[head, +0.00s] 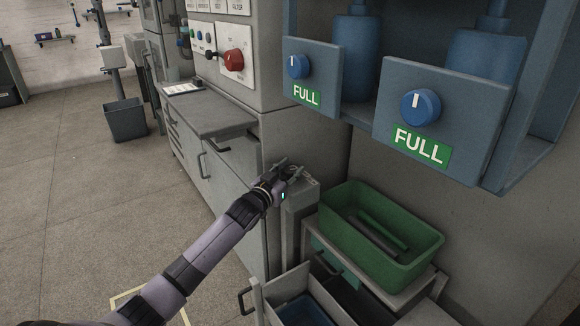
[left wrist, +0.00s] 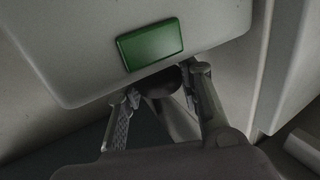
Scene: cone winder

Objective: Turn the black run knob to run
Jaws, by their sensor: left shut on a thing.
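My left gripper (head: 288,172) is at the top of a grey post-like box (head: 300,200) beside the grey cabinets. In the left wrist view, the fingers of my left gripper (left wrist: 166,82) are shut on the dark knob (left wrist: 162,84), one finger on each side. The knob is below a green rectangle (left wrist: 150,44) on a pale grey panel (left wrist: 75,50). Only part of the knob shows, and its pointer and setting cannot be read. In the head view the gripper hides the knob. My right gripper is not in view.
A green bin (head: 410,266) with dark rods stands right of the gripper, above an open drawer (head: 268,296). Two blue knobs (head: 420,105) (head: 299,67) with FULL labels are on blue boxes above. A red knob (head: 233,60) is on a panel behind.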

